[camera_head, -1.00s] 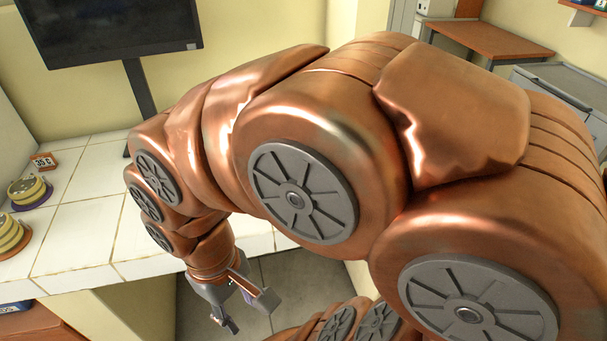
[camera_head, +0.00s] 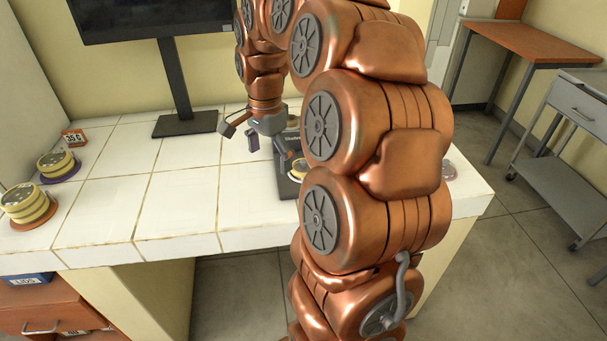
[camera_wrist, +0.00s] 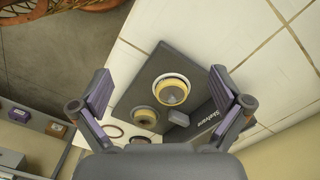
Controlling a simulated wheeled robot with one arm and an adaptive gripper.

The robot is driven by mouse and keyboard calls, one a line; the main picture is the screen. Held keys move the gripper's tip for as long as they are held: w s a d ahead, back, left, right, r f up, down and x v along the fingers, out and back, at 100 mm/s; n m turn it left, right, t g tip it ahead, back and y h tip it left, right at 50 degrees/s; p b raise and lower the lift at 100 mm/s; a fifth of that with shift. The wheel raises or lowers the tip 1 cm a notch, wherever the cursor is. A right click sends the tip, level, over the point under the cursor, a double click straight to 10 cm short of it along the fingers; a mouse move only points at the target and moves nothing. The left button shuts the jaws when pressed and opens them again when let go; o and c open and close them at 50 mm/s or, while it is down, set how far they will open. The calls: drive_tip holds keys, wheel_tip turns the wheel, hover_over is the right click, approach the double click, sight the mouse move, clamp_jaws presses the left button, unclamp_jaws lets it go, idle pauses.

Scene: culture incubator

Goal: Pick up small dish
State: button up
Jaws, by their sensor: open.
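Two round yellow-and-white dishes sit on a dark device with lettering on its side (camera_wrist: 205,127). One dish (camera_wrist: 172,90) looks larger in the wrist view; the other, smaller-looking dish (camera_wrist: 144,117) is lower left of it. I cannot tell for sure which is the task's small dish. In the head view, one dish (camera_head: 299,168) shows at the device's near end, partly behind my arm. My gripper (camera_head: 254,136) is above the white counter beside the device. In the wrist view its fingers (camera_wrist: 160,88) are spread wide on either side of the dishes, holding nothing.
Stacked dishes stand at the left on a purple coaster (camera_head: 62,176) and an orange coaster (camera_head: 36,221), near a 35 C sign (camera_head: 74,138). A monitor stand (camera_head: 185,125) is behind. The counter's middle (camera_head: 180,195) is clear. A grey cart (camera_head: 570,160) is at the right.

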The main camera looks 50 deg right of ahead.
sight(303, 161)
drive_tip(key=d+f+m, duration=0.1)
drive_tip(key=d+m, duration=0.1)
drive_tip(key=d, duration=0.2)
drive_tip(key=w+d+m, duration=0.1)
drive_tip(key=d+m, duration=0.1)
drive_tip(key=d, duration=0.2)
drive_tip(key=d+f+m+b, duration=0.1)
drive_tip(key=d+m, duration=0.2)
drive_tip(key=d, duration=0.1)
drive_tip(key=shift+w+d+f, duration=0.15)
drive_tip(key=shift+w+f, duration=0.05)
drive_tip(key=shift+f, duration=0.1)
drive_tip(key=shift+d+f, duration=0.2)
drive_tip(key=shift+d, duration=0.05)
drive_tip(key=shift+a+f+p, duration=0.2)
drive_tip(key=shift+f+p, duration=0.8)
drive_tip(key=shift+f, duration=2.75)
drive_tip(key=c, duration=1.3)
drive_tip(key=shift+o, duration=0.2)
